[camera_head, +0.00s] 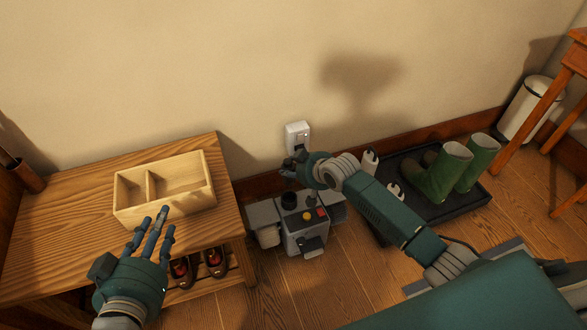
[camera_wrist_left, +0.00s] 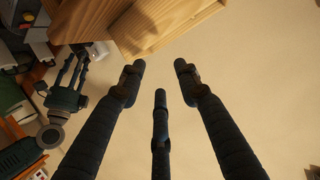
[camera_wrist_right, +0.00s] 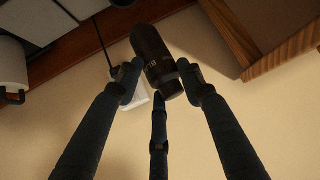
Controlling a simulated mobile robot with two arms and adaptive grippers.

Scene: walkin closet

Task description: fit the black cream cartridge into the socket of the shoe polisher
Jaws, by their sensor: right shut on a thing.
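The black cream cartridge (camera_wrist_right: 152,55) is a dark cylinder with pale lettering, held between the fingertips of my right gripper (camera_wrist_right: 158,82) in the right wrist view. In the head view my right gripper (camera_head: 291,166) is just above the grey shoe polisher (camera_head: 302,229), and its hand largely hides the cartridge. A dark round part, seemingly the socket (camera_head: 289,201), stands on the polisher's top, below the hand. Whether the cartridge touches it I cannot tell. My left gripper (camera_head: 154,230) is open and empty by the front of the wooden tray; its spread fingers (camera_wrist_left: 160,85) show in the left wrist view.
The divided wooden tray (camera_head: 203,202) is on the wooden bench (camera_head: 60,240), with dark red shoes (camera_head: 215,261) below. A wall outlet (camera_head: 297,134) is behind the polisher.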

